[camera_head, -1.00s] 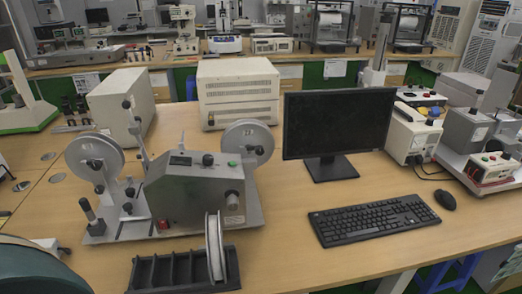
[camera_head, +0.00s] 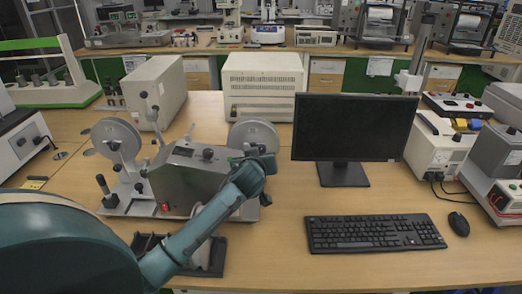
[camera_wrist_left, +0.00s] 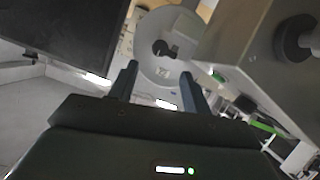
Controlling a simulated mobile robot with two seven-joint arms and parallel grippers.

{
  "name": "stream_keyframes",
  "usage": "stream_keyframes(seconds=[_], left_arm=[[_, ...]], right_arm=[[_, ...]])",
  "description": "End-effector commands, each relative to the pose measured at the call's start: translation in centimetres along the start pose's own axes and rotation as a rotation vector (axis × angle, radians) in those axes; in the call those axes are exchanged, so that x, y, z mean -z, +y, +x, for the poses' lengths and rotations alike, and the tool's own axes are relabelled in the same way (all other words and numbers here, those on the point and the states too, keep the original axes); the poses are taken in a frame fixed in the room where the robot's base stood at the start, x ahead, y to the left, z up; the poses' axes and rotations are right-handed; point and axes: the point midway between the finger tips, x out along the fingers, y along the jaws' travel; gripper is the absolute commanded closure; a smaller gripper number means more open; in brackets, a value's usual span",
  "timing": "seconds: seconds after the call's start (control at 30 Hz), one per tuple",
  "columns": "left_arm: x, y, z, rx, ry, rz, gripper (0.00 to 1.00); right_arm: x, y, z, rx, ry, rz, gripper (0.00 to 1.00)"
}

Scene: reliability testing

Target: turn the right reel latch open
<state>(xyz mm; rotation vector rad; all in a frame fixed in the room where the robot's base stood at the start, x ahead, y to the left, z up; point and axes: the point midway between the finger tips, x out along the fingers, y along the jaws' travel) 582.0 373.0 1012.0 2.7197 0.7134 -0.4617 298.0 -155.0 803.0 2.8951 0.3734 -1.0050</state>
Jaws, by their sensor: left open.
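The reel machine (camera_head: 185,180) stands on the wooden bench, with a left reel (camera_head: 117,138) and a right reel (camera_head: 254,132). In the left wrist view the right reel (camera_wrist_left: 158,22) is a pale disc with a dark latch (camera_wrist_left: 166,48) at its hub. My left gripper (camera_wrist_left: 159,72) is open and empty, its two fingers pointing at the reel with the latch just beyond and between the tips; contact is not visible. In the head view my left arm crosses in front of the machine and hides the lower right reel and latch. My right gripper is not in view.
A black monitor (camera_head: 352,128) stands right of the reel, and its dark panel (camera_wrist_left: 75,30) fills the upper left wrist view. A keyboard (camera_head: 375,232) and mouse (camera_head: 458,224) lie in front. A black rack (camera_head: 150,246) holding a loose reel sits before the machine.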

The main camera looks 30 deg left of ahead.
Motion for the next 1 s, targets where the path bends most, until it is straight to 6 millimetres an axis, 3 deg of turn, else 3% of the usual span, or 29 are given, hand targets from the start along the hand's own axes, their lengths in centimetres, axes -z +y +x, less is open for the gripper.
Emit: stream_keyframes(seconds=[0.3,0.5,1.0], left_arm=[[0.1,0.0,5.6,0.001,-0.001,0.002,0.51],[0.1,0.1,7.7,0.0,0.0,0.002,0.51],[-0.1,0.1,8.7,-0.003,-0.001,0.002,0.52]], right_arm=[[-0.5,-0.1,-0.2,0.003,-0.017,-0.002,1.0],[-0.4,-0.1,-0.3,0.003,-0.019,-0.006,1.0],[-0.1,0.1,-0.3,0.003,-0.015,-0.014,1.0]])
